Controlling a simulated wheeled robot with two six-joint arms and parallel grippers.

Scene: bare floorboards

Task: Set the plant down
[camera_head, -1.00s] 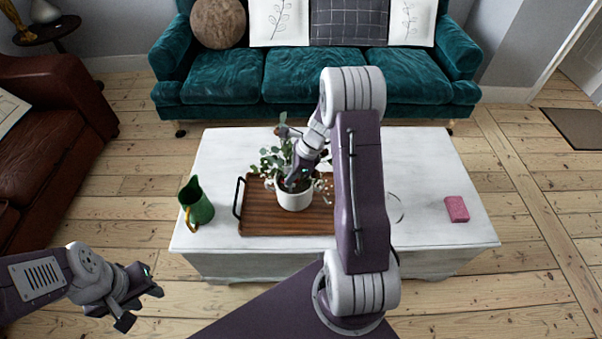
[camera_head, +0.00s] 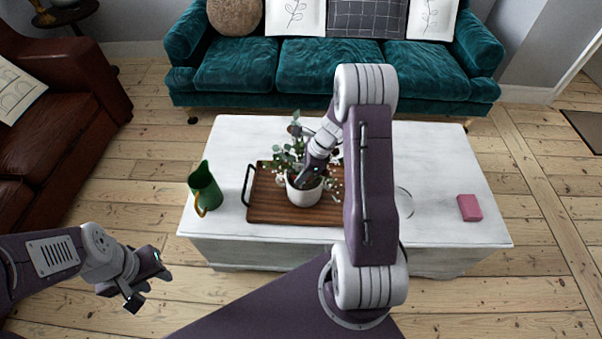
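The plant (camera_head: 289,158) has green leaves and small white flowers in a white pot (camera_head: 304,194). The pot is upright over the wooden tray (camera_head: 270,213) on the white table; I cannot tell whether its base touches the tray. My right gripper (camera_head: 311,180) reaches down into the foliage at the pot's rim. Its fingertips are mostly hidden by leaves and pot, so its grip does not show clearly. My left gripper (camera_head: 149,288) is open and empty, low at the left, in front of the table and apart from it.
A green pitcher (camera_head: 205,187) stands on the white table (camera_head: 440,176) left of the tray. A pink block (camera_head: 469,207) lies at the table's right. A dark handle (camera_head: 248,186) rises at the tray's left end. A teal sofa (camera_head: 325,72) stands behind, a brown leather seat (camera_head: 55,140) at left.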

